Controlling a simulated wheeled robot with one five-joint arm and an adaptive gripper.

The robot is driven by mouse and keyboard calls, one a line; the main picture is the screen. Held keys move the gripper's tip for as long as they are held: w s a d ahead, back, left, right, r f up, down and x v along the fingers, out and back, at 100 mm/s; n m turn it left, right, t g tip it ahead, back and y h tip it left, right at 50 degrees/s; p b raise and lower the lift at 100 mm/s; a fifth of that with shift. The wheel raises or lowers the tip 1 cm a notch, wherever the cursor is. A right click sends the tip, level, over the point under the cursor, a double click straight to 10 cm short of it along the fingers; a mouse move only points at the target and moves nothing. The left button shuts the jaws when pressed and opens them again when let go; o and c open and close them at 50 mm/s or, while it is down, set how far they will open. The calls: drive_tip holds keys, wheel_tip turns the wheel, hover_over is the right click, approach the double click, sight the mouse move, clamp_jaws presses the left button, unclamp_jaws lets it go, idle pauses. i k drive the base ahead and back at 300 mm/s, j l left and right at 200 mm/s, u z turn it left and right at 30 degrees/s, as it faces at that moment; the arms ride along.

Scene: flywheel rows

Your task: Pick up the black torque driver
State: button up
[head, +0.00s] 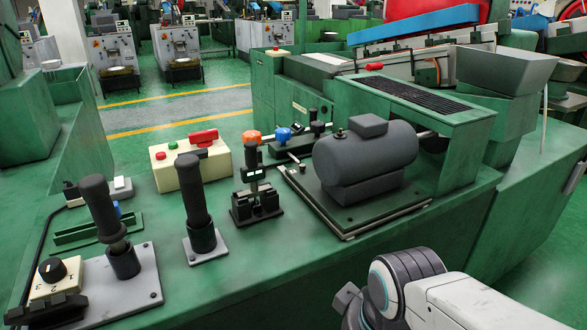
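I cannot tell for sure which item is the black torque driver. A dark upright handle (192,190) stands on a small grey plate at the left middle of the green machine top. A second dark upright handle (98,205) with a collar stands on a larger grey plate farther left. A slimmer black upright tool (253,160) stands in a black base to the right of both. My arm enters at the bottom right, and a dark part at its end, seemingly my gripper (347,303), is cut by the frame edge. It is apart from all three, and its fingers are not clear.
A large dark motor (366,160) on a plate stands right of the uprights. A cream box (190,165) with red and green buttons is behind them. A dial box (55,280) sits at the front left. The green top (250,280) in front is bare.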

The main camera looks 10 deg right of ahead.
sight(94, 190)
drive_tip(key=u, duration=1.75)
drive_tip(key=k+u, duration=0.15)
drive_tip(key=u, duration=0.25)
drive_tip(key=j+u, duration=0.1)
drive_tip(key=u, duration=0.3)
drive_tip(key=k+j+u, duration=0.1)
drive_tip(key=u, duration=0.3)
drive_tip(key=j+u, duration=0.1)
drive_tip(key=u, duration=0.3)
